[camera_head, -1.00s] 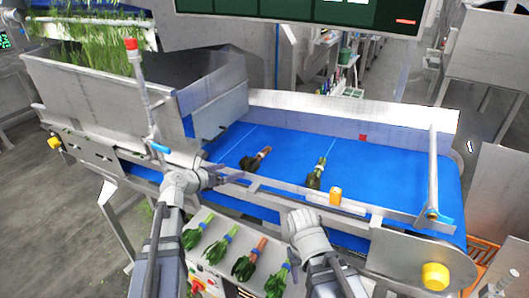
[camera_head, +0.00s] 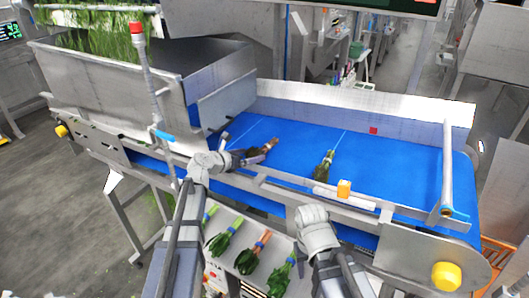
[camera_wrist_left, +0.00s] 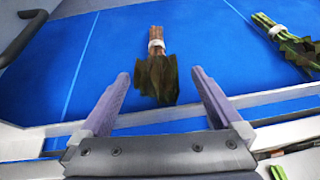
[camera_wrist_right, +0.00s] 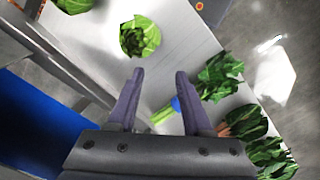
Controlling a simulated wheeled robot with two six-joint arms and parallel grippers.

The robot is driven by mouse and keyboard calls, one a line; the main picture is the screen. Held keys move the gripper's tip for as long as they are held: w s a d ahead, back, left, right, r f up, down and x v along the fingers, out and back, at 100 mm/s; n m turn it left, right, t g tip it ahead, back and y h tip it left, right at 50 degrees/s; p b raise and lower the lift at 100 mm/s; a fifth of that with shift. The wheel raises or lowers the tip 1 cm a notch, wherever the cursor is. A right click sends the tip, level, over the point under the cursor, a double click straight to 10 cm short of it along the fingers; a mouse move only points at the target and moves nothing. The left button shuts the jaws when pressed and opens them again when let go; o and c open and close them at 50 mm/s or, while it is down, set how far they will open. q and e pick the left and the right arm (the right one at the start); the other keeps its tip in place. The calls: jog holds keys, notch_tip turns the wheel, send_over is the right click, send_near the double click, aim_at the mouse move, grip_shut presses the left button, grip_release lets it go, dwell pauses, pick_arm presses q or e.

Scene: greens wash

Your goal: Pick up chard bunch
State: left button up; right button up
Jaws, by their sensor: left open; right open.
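A chard bunch (camera_head: 268,147) with dark leaves and reddish stems lies on the blue belt. In the left wrist view the bunch (camera_wrist_left: 157,75) has a white band, its leaves toward me and its stems pointing away. My left gripper (camera_head: 246,157) reaches over the belt's near rail, close to the leaves. In the left wrist view its open fingers (camera_wrist_left: 160,88) stand on either side of the leaf end, apart from it. My right gripper (camera_head: 313,218) is in front of the belt; the right wrist view shows its fingers (camera_wrist_right: 153,80) open and empty.
A green bunch (camera_head: 324,164) lies further right on the belt (camera_head: 390,165). The near rail (camera_head: 290,190) carries an orange block (camera_head: 344,188). Several banded bunches lie on a steel shelf in front, one red-stemmed (camera_head: 250,256). A round green head (camera_wrist_right: 140,37) shows in the right wrist view.

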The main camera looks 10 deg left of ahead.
aim_at(256, 153)
pick_arm(q)
jog(key=x, duration=0.1)
jog(key=b+x, duration=0.1)
jog(key=x, duration=0.1)
jog(key=b+x, duration=0.1)
jog(key=shift+w+a+f, duration=0.2)
jog(key=shift+w+f, duration=0.05)
jog(key=shift+f, duration=0.2)
pick_arm(e)
notch_tip(256, 153, down, 2)
jog(key=shift+f, duration=0.2)
pick_arm(q)
jog(key=shift+w+d+f+b, duration=0.1)
jog(key=shift+w+d+b, duration=0.1)
jog(key=shift+w+b, duration=0.1)
pick_arm(e)
jog(key=shift+f, duration=0.1)
pick_arm(q)
jog(key=shift+s, duration=0.1)
jog(key=shift+c, duration=0.2)
jog(key=c, duration=1.3)
notch_tip(256, 153, up, 10)
jog(key=p, duration=1)
pick_arm(e)
notch_tip(256, 153, up, 10)
